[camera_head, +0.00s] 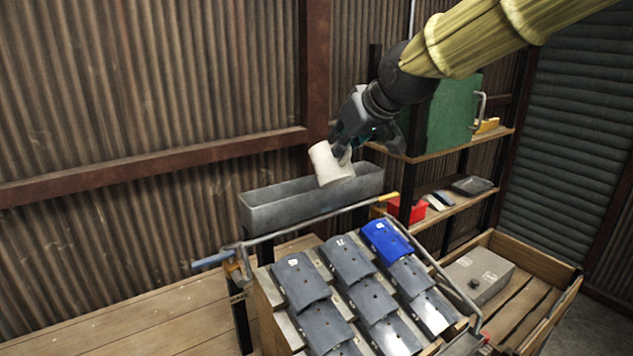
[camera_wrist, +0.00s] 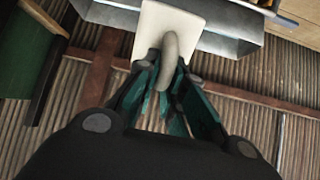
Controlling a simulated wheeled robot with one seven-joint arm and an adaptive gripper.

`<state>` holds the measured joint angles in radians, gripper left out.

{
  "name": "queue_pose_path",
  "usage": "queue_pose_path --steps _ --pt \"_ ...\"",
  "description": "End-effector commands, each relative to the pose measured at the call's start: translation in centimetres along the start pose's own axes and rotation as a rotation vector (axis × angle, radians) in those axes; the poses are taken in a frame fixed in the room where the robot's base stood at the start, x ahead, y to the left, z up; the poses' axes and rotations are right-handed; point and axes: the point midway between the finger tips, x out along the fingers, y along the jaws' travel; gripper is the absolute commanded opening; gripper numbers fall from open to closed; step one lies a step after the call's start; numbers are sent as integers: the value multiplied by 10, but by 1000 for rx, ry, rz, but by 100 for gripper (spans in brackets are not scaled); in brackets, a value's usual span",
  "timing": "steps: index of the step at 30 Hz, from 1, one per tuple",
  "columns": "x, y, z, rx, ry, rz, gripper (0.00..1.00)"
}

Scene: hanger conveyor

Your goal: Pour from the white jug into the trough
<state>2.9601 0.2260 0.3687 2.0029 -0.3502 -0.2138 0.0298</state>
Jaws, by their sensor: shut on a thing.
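The white jug (camera_head: 330,164) is held in the air above the grey metal trough (camera_head: 280,211) in the head view. It is tilted, near the right half of the trough. My gripper (camera_head: 343,150) is shut on the jug's handle. In the wrist view the jug (camera_wrist: 150,28) shows with its curved handle between the fingers of my gripper (camera_wrist: 165,85), and the trough (camera_wrist: 235,42) lies behind it. I cannot see the jug's contents or any stream, and the inside bottom of the trough is mostly hidden.
A rack of grey plates with one blue plate (camera_head: 386,240) stands in front of the trough. Shelves at right hold a green box (camera_head: 452,118), a red bin (camera_head: 407,209) and a dark tray (camera_head: 472,186). A wooden crate (camera_head: 515,300) holds a grey box. A corrugated wall stands behind.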

Motion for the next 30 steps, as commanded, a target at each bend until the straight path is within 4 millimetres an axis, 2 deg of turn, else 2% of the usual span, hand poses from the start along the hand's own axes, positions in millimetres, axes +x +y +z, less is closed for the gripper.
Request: queue_pose_path --steps 11,30 --pt "0 1 2 1 34 2 0" --pt "9 0 29 4 341 2 0"
